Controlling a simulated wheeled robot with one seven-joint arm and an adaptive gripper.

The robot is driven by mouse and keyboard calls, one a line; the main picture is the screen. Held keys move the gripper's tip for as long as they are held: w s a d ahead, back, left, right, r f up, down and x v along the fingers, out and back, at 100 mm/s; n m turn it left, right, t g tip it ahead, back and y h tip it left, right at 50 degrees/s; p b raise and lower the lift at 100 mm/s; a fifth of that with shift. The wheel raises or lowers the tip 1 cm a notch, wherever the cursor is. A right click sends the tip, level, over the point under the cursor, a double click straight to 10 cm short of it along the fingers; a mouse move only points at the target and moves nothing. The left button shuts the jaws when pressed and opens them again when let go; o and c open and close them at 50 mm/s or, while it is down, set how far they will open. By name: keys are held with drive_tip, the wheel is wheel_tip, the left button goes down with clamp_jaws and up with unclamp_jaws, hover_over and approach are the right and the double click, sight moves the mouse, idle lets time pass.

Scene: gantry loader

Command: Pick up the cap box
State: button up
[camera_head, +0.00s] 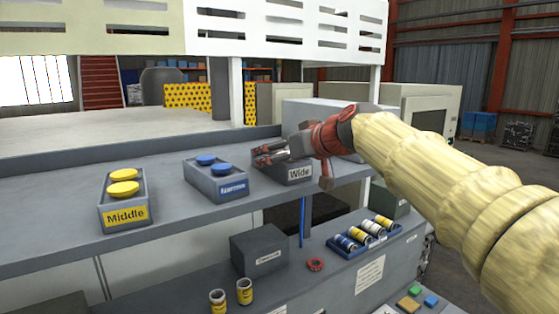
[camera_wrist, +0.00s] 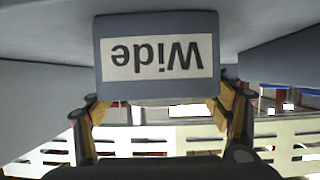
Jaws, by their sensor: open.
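A grey box labelled "Wide" (camera_head: 298,172) sits on the grey shelf at the right. It fills the upper middle of the wrist view (camera_wrist: 158,88), its label upside down there. My gripper (camera_head: 268,154) is open at this box, over its top in the head view. In the wrist view the fingers (camera_wrist: 160,104) stand on either side of the box's lower part; whether they touch it I cannot tell. The box's contents are hidden. A "Middle" box (camera_head: 148,212) with yellow caps and a blue-labelled box (camera_head: 214,194) with blue caps stand to the left.
Below the shelf, a lower bench holds a dark box (camera_head: 259,266), a red ring (camera_head: 315,265), two yellow-banded cylinders (camera_head: 231,297) and a blue tray (camera_head: 341,254) of several cylinders. A pale cabinet (camera_head: 420,100) stands behind my arm. The shelf is clear between the boxes.

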drive_tip(key=shift+w+a+f, duration=0.1)
drive_tip(key=c, duration=0.3)
drive_tip(key=c, duration=1.1)
drive_tip(key=shift+c, duration=0.3)
